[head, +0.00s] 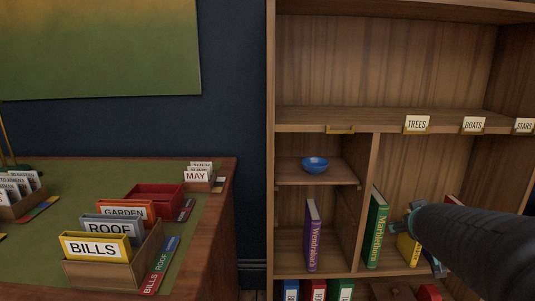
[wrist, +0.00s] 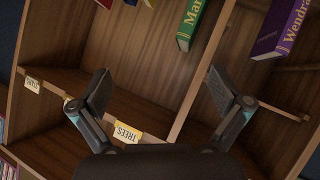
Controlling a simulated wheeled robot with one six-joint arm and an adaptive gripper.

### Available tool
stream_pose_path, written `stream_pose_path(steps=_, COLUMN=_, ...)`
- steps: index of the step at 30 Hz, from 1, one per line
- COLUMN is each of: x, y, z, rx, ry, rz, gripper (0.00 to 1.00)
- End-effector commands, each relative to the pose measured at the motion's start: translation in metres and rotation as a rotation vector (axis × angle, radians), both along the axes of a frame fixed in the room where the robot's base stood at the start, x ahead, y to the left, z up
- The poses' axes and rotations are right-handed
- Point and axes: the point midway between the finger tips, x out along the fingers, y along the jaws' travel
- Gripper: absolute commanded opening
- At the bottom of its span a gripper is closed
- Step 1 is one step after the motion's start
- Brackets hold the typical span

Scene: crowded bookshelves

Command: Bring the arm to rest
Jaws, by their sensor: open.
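My gripper (wrist: 160,88) is open and empty in the wrist view, its two dark fingers spread wide in front of the bookshelf (wrist: 140,50). No book is between the fingers. In the head view my dark arm reaches in from the right, across the shelf's lower right compartment, and hides most of the gripper. A green book (head: 377,229) leans just left of it, and a yellow book (head: 408,248) is partly hidden behind it. The green book also shows in the wrist view (wrist: 192,22), beyond the fingers, apart from them.
A purple book (head: 312,236) stands in the lower left compartment, under a blue bowl (head: 315,165). The upper shelf is empty above labels such as TREES (head: 416,124). A desk (head: 215,215) with card boxes stands left; a red tray (head: 155,200) sits on it.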

Motion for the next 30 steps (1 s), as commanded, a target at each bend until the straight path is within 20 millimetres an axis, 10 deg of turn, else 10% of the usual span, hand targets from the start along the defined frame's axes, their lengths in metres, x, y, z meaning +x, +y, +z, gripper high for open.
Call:
stream_pose_path(steps=5, x=-0.078, y=0.021, z=-0.035, rx=0.077, ry=0.223, rz=-0.139, gripper=1.00)
stream_pose_path(steps=15, x=-0.216, y=0.152, z=-0.081, rx=0.416, ry=0.543, rz=-0.056, gripper=1.00)
stream_pose_path(steps=30, x=-0.238, y=0.191, z=-0.064, rx=0.450, ry=0.468, rz=0.062, gripper=1.00)
